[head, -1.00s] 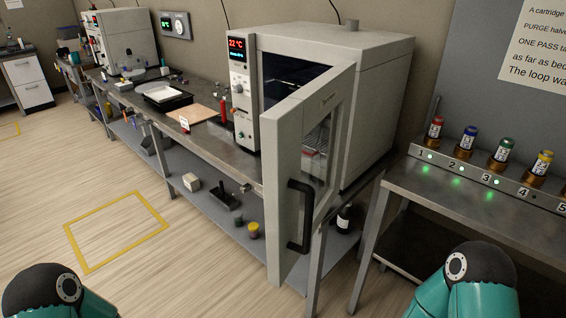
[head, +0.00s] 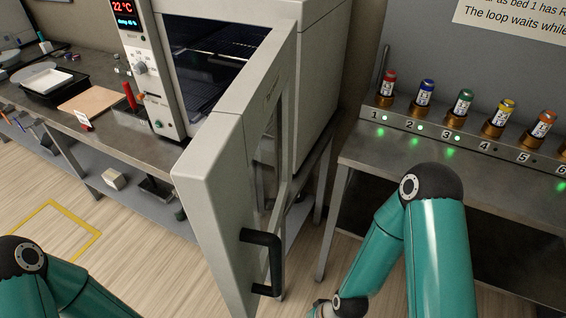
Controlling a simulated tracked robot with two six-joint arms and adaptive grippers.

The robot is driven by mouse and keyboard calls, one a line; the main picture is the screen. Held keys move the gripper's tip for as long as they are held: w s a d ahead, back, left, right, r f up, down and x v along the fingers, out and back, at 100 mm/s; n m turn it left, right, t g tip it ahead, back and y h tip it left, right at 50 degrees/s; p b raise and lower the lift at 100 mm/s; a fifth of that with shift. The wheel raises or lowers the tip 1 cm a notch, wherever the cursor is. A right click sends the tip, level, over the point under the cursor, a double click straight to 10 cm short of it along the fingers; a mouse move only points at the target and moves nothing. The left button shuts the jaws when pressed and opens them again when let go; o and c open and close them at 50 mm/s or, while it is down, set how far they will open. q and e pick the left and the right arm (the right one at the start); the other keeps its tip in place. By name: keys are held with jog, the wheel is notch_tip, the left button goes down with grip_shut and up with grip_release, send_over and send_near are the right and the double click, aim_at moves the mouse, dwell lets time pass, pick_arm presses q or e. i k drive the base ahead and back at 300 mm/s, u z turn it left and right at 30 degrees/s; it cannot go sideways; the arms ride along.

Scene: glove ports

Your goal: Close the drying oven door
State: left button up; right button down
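The drying oven (head: 318,75) stands on the steel bench, with its red temperature display at the upper left. Its door (head: 213,165) is swung wide open toward me, showing the dark inside and racks. The black bar handle (head: 272,262) is on the door's face near the bottom of the view. My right arm is to the right of the door, bent down; its gripper is below the frame edge. My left arm is at the lower left, and its gripper is also out of view. Neither arm visibly touches the door.
A steel table (head: 400,158) with a row of colored cartridges stands right of the oven. The bench (head: 130,150) left of the oven holds a black tray (head: 50,88) and a tan board (head: 88,103). Open wooden floor lies at the lower left.

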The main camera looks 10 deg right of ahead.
aim_at(235, 211)
jog(key=u, duration=0.05)
jog(key=i, duration=0.35)
jog(key=z, duration=0.55)
jog(key=k, duration=1.85)
jog(key=u, duration=0.4)
jog(key=i, duration=1)
jog(key=z, duration=0.1)
